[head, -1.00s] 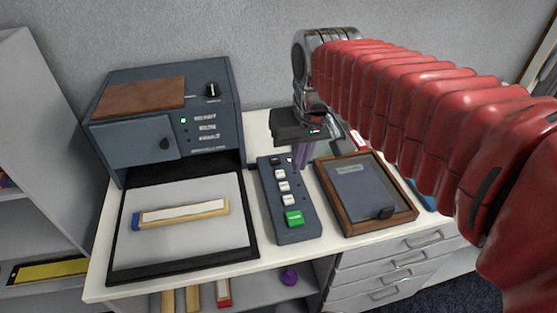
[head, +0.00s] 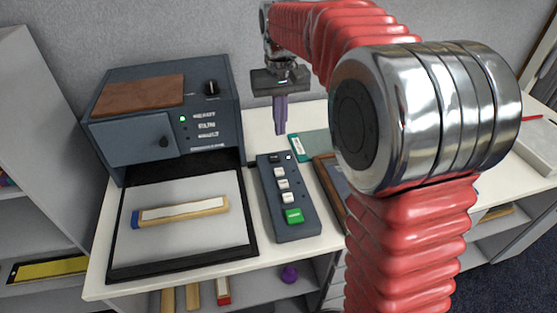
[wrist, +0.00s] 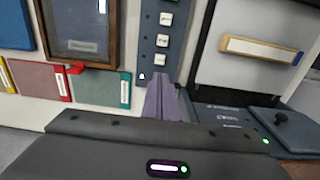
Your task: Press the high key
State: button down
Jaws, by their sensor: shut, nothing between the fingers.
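A dark blue key panel (head: 270,200) lies on the table, with a green key (head: 293,216) at its near end and several white keys (head: 283,184) in a row behind it. A dark patch and a small white light (head: 289,157) sit at its far end. The key lettering is too small to read, so I cannot tell which key is the high one. My gripper (head: 280,131) is shut and empty, its purple fingers pointing down above the area just behind the panel. In the wrist view the fingertips (wrist: 160,77) appear beside the panel's far end, near the white keys (wrist: 163,40).
A dark blue machine (head: 135,140) with a lit green lamp stands left, its black-edged tray (head: 125,255) holding a wooden bar (head: 185,212). A wooden-framed box (head: 330,185) is right of the panel, partly hidden by my arm. A green-edged folder (head: 300,147) lies behind it.

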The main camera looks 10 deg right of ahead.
aim_at(279, 172)
jog(key=shift+w+f, duration=0.25)
jog(key=shift+w, duration=0.1)
notch_tip(279, 172, down, 14)
dwell(0.9)
jog(key=shift+s+f, duration=0.25)
jog(key=shift+f, duration=0.9)
notch_tip(279, 172, up, 15)
jog(key=shift+w, duration=0.3)
